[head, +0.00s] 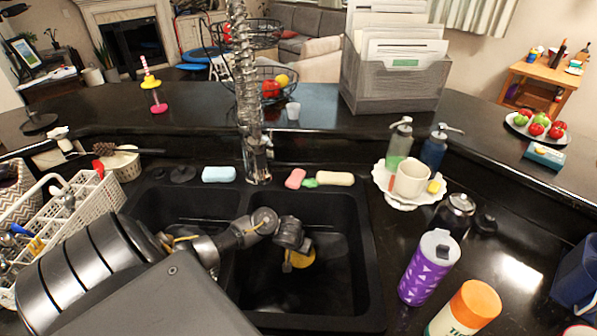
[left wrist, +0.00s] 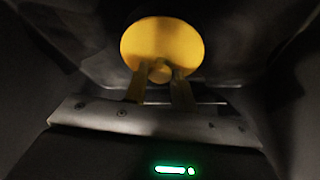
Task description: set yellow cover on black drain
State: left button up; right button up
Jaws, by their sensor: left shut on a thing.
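The yellow cover (left wrist: 163,42) is a round disc with a small knob, seen tilted in the left wrist view. My left gripper (left wrist: 160,80) is shut on its knob. In the head view the yellow cover (head: 302,258) shows just below my left gripper (head: 290,262), inside the right basin (head: 335,300) of the black double sink. The black drain cannot be made out; the basin floor is dark and partly hidden by my arm. My right gripper is not in view.
The metal faucet (head: 255,150) rises behind the sink divider. Soaps and a blue sponge (head: 218,174) lie along the back rim. A white dish rack (head: 85,215) stands at left. A purple tumbler (head: 430,267) and a white scalloped dish (head: 397,199) stand at right.

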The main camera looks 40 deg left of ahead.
pick_arm(q)
jog(key=shift+f, duration=0.2)
jog(key=shift+s+f+b, duration=0.15)
jog(key=shift+f+b, duration=0.15)
jog(key=shift+f, duration=0.2)
jog(key=o, duration=1.1)
jog(key=shift+c, duration=0.2)
jog(key=shift+d+r, duration=0.1)
jog(key=shift+r, duration=0.05)
